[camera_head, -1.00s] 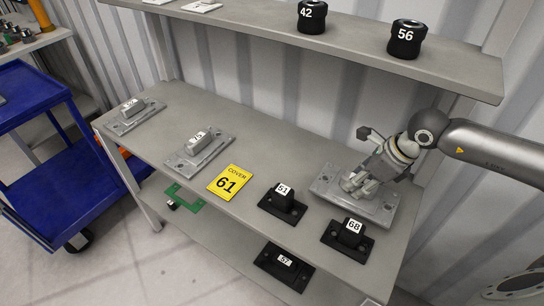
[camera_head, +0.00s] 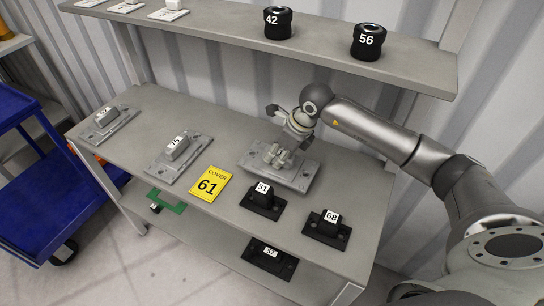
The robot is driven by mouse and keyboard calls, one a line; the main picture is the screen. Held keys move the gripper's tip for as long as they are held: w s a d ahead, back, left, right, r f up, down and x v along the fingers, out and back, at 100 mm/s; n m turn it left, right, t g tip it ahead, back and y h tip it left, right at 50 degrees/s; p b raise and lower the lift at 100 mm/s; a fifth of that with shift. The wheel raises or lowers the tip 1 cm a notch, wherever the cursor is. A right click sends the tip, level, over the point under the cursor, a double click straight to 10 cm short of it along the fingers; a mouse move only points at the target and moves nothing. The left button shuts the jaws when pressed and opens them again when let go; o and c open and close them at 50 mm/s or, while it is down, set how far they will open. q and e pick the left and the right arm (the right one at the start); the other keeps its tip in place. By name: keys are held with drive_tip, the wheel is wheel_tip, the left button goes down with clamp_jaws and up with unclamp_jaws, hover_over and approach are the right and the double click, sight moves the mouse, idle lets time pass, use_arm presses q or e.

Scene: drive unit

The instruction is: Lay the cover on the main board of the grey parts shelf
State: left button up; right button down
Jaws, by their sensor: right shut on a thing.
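The cover, a grey rectangular plate with a hole near its corner (camera_head: 293,175), is at the right part of the main board (camera_head: 222,140) of the grey parts shelf. It is behind the black blocks. My right gripper (camera_head: 277,155) is over its middle and shut on it, hiding its grip. I cannot tell whether the plate touches the board or hangs just above it. A yellow label reading "COVER 61" (camera_head: 209,184) lies on the board to the left. My left gripper is not in view.
Grey plates with raised blocks (camera_head: 172,158) (camera_head: 107,121) sit left on the board. Black blocks 51 (camera_head: 262,198) and 68 (camera_head: 327,227) stand along the front. Black cylinders 42 (camera_head: 278,22) and 56 (camera_head: 368,42) stand on the upper shelf. A blue cart (camera_head: 45,185) is at left.

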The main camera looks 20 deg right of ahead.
drive_tip(key=shift+w+a+r, duration=0.1)
drive_tip(key=shift+w+a, duration=0.4)
drive_tip(key=shift+w, duration=0.15)
drive_tip(key=shift+w+a+f+p, duration=0.1)
drive_tip(key=shift+a+f+p, duration=0.1)
drive_tip(key=shift+p, duration=0.1)
drive_tip(key=shift+d+f+p, duration=0.1)
drive_tip(key=shift+f+p, duration=0.2)
drive_tip(key=shift+f, duration=1.3)
drive_tip(key=c, duration=1.6)
unclamp_jaws()
drive_tip(key=shift+f, duration=0.25)
drive_tip(key=o, duration=0.5)
drive_tip(key=shift+r, duration=0.1)
drive_tip(key=shift+r, duration=0.1)
drive_tip(key=b+v, duration=0.1)
drive_tip(key=v, duration=0.6)
drive_tip(key=shift+r, duration=0.25)
